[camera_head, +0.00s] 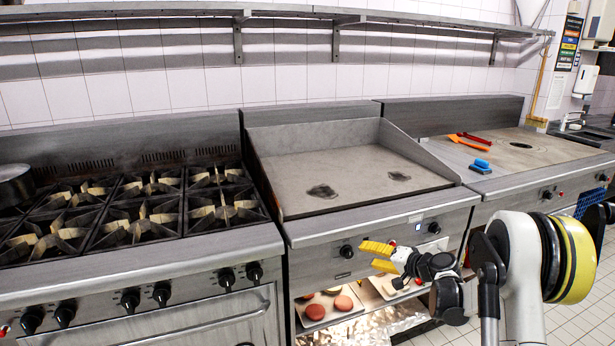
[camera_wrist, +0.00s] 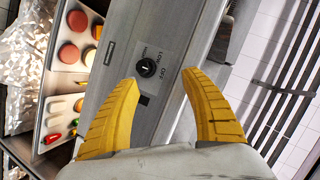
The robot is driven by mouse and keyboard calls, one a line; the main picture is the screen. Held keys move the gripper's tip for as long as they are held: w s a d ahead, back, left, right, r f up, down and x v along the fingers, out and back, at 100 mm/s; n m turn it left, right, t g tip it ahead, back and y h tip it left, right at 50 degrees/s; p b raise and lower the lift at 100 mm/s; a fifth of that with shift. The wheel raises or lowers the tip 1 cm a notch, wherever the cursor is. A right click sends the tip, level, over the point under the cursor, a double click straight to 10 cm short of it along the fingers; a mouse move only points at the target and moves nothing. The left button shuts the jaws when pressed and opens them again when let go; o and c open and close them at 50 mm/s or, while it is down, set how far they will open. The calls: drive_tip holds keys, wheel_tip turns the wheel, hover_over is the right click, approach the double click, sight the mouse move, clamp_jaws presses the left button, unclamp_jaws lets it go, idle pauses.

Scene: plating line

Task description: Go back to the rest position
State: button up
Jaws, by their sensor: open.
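My gripper (camera_head: 369,256) is in front of the griddle's front panel, right of centre in the head view. Its yellow fingers point left and are spread apart with nothing between them. In the wrist view the open gripper (camera_wrist: 161,78) has its two fingers on either side of a strip of the steel front panel (camera_wrist: 150,105). A black control knob (camera_wrist: 146,68) shows just beyond the fingertips. My arm comes in from the right side of the head view.
The griddle (camera_head: 345,170) has two dark patches. Burners (camera_head: 130,205) stand left, with a pot (camera_head: 14,186). Right are a blue sponge (camera_head: 481,165) and orange and red utensils (camera_head: 468,140). Below, a tray (camera_head: 329,316) holds patties; crumpled foil (camera_head: 375,326) lies beside it.

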drive_tip(key=s+a+r+n+g+h, duration=0.2)
drive_tip(key=s+a+r, duration=0.1)
drive_tip(key=s+r, duration=0.5)
drive_tip(key=s+a+r+n+g+h, duration=0.15)
drive_tip(key=s+a+r, duration=0.35)
drive_tip(key=s, duration=0.5)
drive_tip(key=s+d+n+h, duration=0.1)
drive_tip(key=s+h, duration=0.1)
drive_tip(key=s, duration=1)
drive_tip(key=s+d+n+h, duration=0.1)
drive_tip(key=s+d+h, duration=0.1)
drive_tip(key=s, duration=1.1)
drive_tip(key=shift+s+d+h, duration=0.2)
drive_tip(key=shift+d+h, duration=0.05)
drive_tip(key=shift+h, duration=0.1)
drive_tip(key=shift+g, duration=0.25)
